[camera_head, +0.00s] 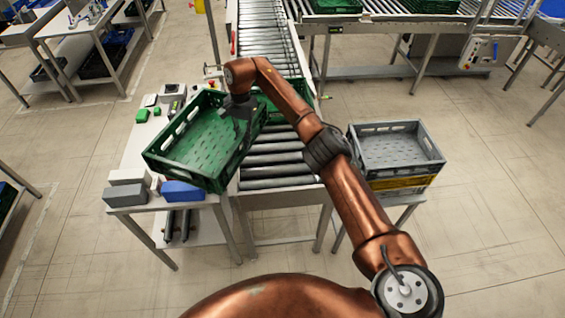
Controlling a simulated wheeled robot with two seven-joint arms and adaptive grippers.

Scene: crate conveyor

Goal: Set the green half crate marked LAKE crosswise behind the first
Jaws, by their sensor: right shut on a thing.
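A green crate (160,157) hangs tilted over the side table and the left edge of the roller conveyor (275,170). My right gripper (238,110) is shut on its far right rim. No marking can be read on it. Another green crate (297,116) sits on the rollers behind, partly hidden by my right arm and the held crate. My left gripper is not in view.
The side table (128,203) holds grey boxes (127,190), a blue box (183,191) and small green items (142,115). A grey crate (395,150) rests on a yellow one on a stand at right. The near rollers are bare. More conveyors with green crates stand at the back.

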